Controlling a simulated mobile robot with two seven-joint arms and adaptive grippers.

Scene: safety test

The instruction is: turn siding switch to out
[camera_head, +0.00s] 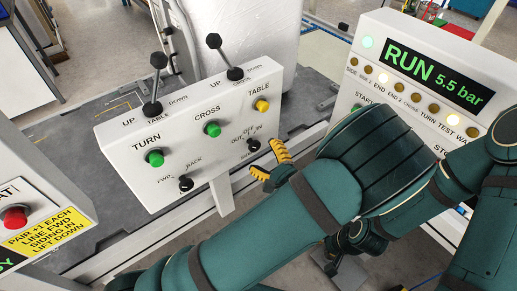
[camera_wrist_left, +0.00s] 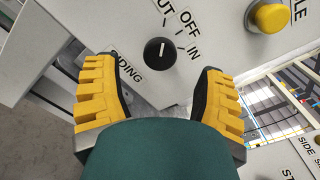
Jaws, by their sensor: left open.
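The siding switch is a small black knob (camera_head: 253,145) at the lower right of the white control panel (camera_head: 130,185). In the wrist view the knob (camera_wrist_left: 157,51) shows a short white mark, with OUT, OFF and IN labels around it and SIDING below left. The mark looks nearly upright in that view; which label it points to is hard to tell. My left gripper (camera_head: 272,162) is open and empty beside the knob in the head view. In the wrist view its yellow fingers (camera_wrist_left: 158,82) stand apart with the knob between and beyond them.
The panel also carries green buttons TURN (camera_head: 155,158) and CROSS (camera_head: 212,129), a yellow TABLE button (camera_head: 262,105), a FWD/BACK knob (camera_head: 186,184) and two levers (camera_head: 155,85) (camera_head: 226,60). A RUN display box (camera_head: 400,75) is right; a red button (camera_head: 14,218) is left.

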